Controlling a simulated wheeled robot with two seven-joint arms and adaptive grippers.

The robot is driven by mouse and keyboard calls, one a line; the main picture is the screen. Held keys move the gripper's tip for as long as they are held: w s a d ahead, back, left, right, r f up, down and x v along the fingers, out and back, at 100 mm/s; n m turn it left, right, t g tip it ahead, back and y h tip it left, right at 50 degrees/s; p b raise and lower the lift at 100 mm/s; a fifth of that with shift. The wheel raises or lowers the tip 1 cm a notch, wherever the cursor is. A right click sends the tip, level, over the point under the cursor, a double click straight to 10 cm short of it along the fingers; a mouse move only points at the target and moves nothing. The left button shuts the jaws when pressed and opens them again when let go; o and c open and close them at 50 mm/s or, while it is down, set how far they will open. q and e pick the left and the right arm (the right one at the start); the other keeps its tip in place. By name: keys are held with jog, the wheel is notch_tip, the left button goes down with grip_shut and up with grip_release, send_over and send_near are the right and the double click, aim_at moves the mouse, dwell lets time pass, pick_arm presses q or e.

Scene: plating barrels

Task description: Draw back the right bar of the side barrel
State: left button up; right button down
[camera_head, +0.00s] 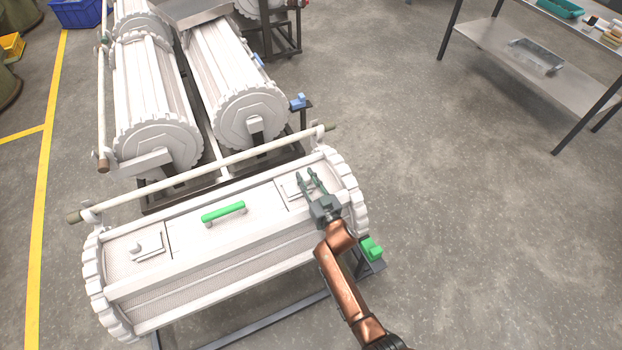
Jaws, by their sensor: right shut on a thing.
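The side barrel (200,283) is the white, toothed-ended drum lying across the front. A green handle (223,212) sits on the middle of its lid. The left bar (148,246), a small white plate with a knob, is on the lid's left part. The right bar (290,191) is on the lid's right part, partly hidden by my right gripper (307,178). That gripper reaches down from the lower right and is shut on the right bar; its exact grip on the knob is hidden. My left gripper is not in view.
A long white rod (205,170) runs just behind the side barrel. More white barrels (155,95) stand in frames behind it. A green block (371,248) sits at the frame's right end. A metal shelf table (500,50) is at the upper right. The floor on the right is clear.

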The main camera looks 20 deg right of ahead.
jog(key=shift+d+f, duration=0.1)
jog(key=shift+d, duration=0.2)
jog(key=c, duration=1.7)
grip_release()
jog(key=shift+o, duration=0.5)
jog(key=shift+a, duration=0.1)
jog(key=s, duration=0.4)
jog(key=s+d, duration=0.1)
jog(key=s, duration=0.7)
jog(key=shift+d, duration=0.2)
